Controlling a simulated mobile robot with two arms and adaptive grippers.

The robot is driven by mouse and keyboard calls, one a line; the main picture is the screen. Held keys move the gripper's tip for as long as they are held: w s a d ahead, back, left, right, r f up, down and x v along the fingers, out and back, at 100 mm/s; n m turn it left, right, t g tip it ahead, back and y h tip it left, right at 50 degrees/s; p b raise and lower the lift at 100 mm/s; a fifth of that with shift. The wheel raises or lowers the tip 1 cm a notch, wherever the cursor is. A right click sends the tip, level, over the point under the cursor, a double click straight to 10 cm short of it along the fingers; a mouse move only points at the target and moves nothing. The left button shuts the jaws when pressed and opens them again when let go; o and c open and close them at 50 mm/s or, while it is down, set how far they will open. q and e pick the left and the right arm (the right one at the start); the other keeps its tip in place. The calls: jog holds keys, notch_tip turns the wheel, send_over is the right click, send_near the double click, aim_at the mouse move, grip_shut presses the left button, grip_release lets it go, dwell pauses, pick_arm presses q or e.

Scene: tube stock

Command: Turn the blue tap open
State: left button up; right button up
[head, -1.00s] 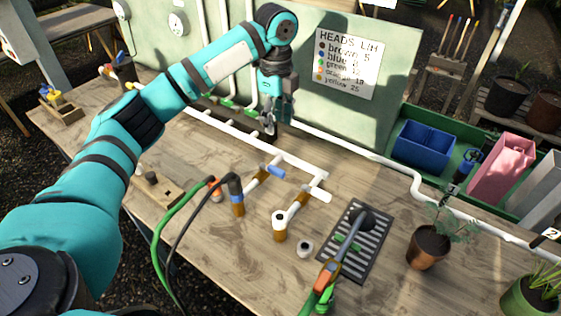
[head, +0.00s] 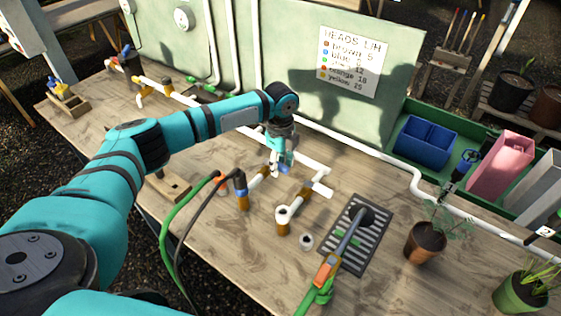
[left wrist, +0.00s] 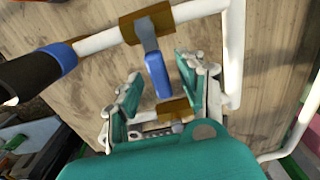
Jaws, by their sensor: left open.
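My left gripper (head: 280,162) is over the tap, pointing down. In the left wrist view my left gripper (left wrist: 160,75) is open, with one finger on each side of the blue handle. I cannot tell whether a finger touches it. My right gripper is not in view.
A second pipe stub with a brass body (head: 298,197) stands close to the right. A black hose fitting (head: 239,182) with hoses is on the left. A grate (head: 352,235), a watering wand (head: 325,270) and a potted plant (head: 425,245) lie further right.

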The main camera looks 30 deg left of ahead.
pick_arm(q)
grip_shut()
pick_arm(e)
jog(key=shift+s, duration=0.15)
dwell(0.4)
